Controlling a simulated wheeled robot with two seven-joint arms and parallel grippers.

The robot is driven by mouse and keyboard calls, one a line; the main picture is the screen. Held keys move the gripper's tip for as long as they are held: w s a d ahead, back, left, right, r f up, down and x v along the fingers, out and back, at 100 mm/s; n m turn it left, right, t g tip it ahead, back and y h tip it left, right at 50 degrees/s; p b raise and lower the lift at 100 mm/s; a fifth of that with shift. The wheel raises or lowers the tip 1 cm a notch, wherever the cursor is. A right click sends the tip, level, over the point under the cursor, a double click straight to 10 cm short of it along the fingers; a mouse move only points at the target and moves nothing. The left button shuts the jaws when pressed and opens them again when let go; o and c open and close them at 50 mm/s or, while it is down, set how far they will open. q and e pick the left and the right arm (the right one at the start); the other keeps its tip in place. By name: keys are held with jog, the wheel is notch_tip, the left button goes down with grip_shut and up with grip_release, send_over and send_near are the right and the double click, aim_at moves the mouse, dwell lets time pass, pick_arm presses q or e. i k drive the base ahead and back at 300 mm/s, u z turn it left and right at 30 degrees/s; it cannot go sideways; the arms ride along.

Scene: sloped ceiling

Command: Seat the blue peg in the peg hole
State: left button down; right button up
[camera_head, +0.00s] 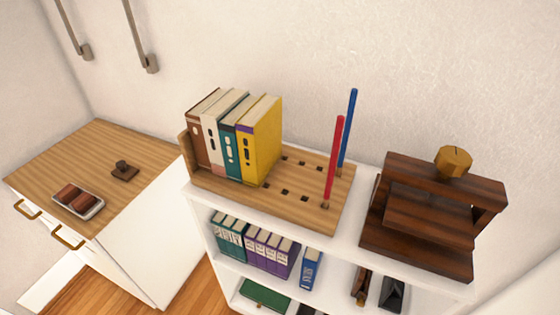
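A long thin blue peg (349,128) stands nearly upright at the right end of a wooden pegboard (303,210) on top of the white shelf. A red peg (334,160) stands just in front of it, at the board's front right. The foot of the blue peg meets the board near its back right edge; how deep it sits there cannot be told. Several dark square peg holes (284,192) show empty in the board between the books and the pegs. Neither of my grippers is in view.
Upright books (262,142) fill the board's left part. A dark wooden stand (420,215) with a golden knob (454,161) is to the right on the white shelf (205,197). A wooden-topped cabinet (95,155) at left holds a small tray (78,201) and a dark stamp-like object (124,170).

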aim_at(293, 191)
jog(key=k, duration=0.5)
jog(key=u, duration=1.75)
jog(key=i, duration=1.05)
jog(key=z, duration=2.25)
